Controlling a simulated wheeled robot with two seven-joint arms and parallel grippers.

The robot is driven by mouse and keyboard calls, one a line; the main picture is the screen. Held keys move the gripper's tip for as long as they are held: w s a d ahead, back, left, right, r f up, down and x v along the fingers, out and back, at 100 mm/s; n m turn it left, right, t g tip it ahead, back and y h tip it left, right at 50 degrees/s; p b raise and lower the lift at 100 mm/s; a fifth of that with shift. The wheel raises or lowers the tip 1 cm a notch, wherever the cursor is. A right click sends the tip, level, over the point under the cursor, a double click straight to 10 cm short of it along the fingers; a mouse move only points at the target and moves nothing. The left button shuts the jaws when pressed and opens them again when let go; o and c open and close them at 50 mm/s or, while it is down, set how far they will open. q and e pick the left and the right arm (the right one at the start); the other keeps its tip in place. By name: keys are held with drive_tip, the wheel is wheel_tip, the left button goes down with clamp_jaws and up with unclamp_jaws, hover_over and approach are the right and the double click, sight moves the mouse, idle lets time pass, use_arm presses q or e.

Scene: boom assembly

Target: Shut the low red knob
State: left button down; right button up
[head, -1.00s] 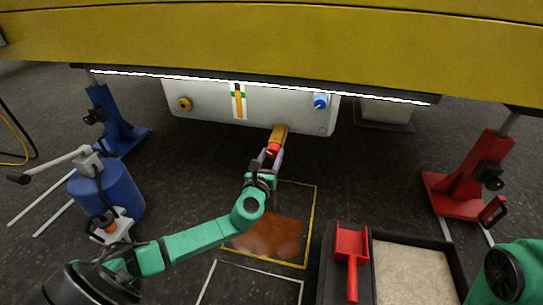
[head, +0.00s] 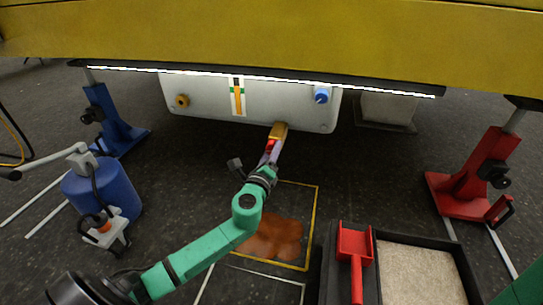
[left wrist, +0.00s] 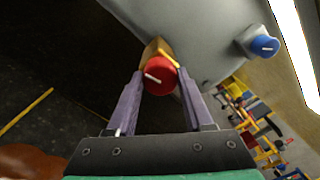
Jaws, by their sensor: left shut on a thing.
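The low red knob (head: 270,146) sits on a brass fitting (head: 279,131) under the bottom edge of the pale grey panel (head: 205,108). In the left wrist view the red knob (left wrist: 160,76) faces me, with a slanted white line on its face. My left gripper (head: 270,154) has its two purple fingers on opposite sides of the knob, shut on it. The fingers also show in the left wrist view (left wrist: 160,88). They hide part of the knob in the head view. My right gripper is out of view.
The yellow boom (head: 270,35) hangs above. A brown puddle (head: 272,238) lies on the floor below. A red scoop (head: 355,245) and a tray (head: 425,270) are at lower right.

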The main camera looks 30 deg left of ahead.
use_arm(q)
drive_tip(key=n+b, duration=0.2)
drive_tip(key=n, duration=0.4)
drive_tip(key=shift+f, duration=0.1)
drive_tip(key=shift+n, duration=0.3)
drive_tip(key=shift+c, duration=1.4)
unclamp_jaws()
drive_tip(key=shift+s, duration=0.1)
drive_tip(key=v, duration=1.4)
drive_tip(key=shift+s+d+p, duration=0.15)
drive_tip(key=shift+d+p, duration=0.1)
drive_tip(key=shift+p, duration=0.1)
